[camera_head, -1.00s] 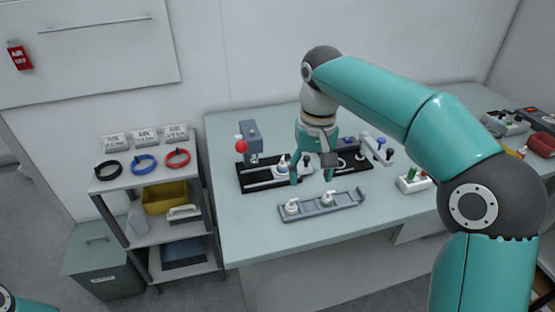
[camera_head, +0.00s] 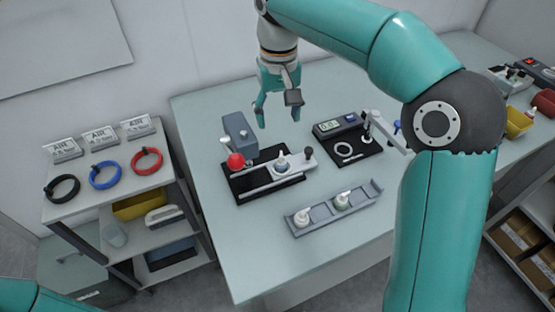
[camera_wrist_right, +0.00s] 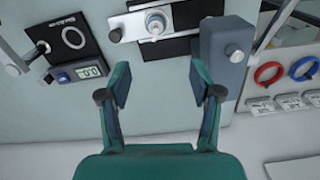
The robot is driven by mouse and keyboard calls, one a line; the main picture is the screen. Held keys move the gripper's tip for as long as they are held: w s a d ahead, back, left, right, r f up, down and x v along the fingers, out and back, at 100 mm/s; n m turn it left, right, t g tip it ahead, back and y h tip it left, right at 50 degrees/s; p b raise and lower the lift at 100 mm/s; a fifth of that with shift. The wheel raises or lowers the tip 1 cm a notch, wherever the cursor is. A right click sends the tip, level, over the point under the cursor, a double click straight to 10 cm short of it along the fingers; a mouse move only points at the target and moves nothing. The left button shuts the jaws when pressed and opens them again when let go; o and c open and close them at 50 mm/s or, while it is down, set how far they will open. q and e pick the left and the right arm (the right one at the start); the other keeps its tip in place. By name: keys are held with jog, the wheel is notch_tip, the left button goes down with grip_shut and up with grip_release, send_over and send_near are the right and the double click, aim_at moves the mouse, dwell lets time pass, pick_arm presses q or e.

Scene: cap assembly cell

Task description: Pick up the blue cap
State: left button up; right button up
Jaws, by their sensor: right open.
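My right gripper (camera_head: 278,118) is open and empty above the back of the table, behind the press fixture. In the right wrist view its two fingers (camera_wrist_right: 159,84) are apart with only bare table between them. A small blue piece (camera_head: 397,127) shows at the right, beside my right arm, which partly covers that area; I cannot tell for sure that it is the blue cap. No blue cap shows clearly in the right wrist view. My left gripper is not in view; only part of its arm shows at the lower left.
The press fixture with a red knob (camera_head: 236,161) holds a small white bottle (camera_head: 283,162). A black gauge plate with a display (camera_head: 329,126) stands to its right. A grey rack (camera_head: 322,217) with two white bottles is in front. A shelf with cable rings (camera_head: 103,175) stands at left.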

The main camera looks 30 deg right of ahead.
aim_at(282, 157)
notch_tip(282, 157, down, 10)
jog(key=shift+r+b, duration=0.2)
jog(key=shift+b, duration=0.25)
jog(key=shift+s+d+f, duration=0.1)
jog(key=shift+d+f, duration=0.1)
jog(key=shift+f, duration=1.1)
jog(key=shift+s+d+f, duration=0.1)
jog(key=shift+d+f, duration=0.05)
jog(key=shift+f, duration=1.15)
jog(key=c, duration=0.8)
